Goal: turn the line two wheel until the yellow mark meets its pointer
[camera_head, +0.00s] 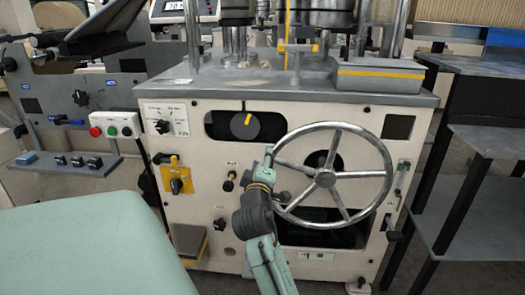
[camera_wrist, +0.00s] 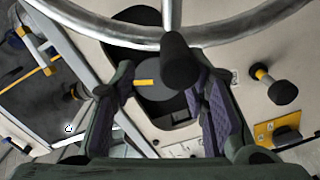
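The silver spoked wheel (camera_head: 325,178) stands on the front of the cream machine; its rim arcs across the top of the wrist view (camera_wrist: 110,30). A black handle knob (camera_wrist: 181,62) sticks out from the rim. My gripper (camera_head: 267,163) is at the wheel's left rim. In the wrist view its fingers (camera_wrist: 160,78) are spread, with the knob between their tips, closer to the right finger. The grey dial (camera_head: 241,131) sits in a dark window left of the wheel. Its yellow mark (camera_head: 248,119) lies to the right of the thin dark pointer (camera_head: 243,105) above it.
A yellow rotary switch (camera_head: 178,182) and a push-button box (camera_head: 114,125) are left of my arm. A pale green surface (camera_head: 90,250) fills the lower left. A dark shelf unit (camera_head: 470,140) stands close on the right. A black knob (camera_head: 229,182) protrudes below the dial.

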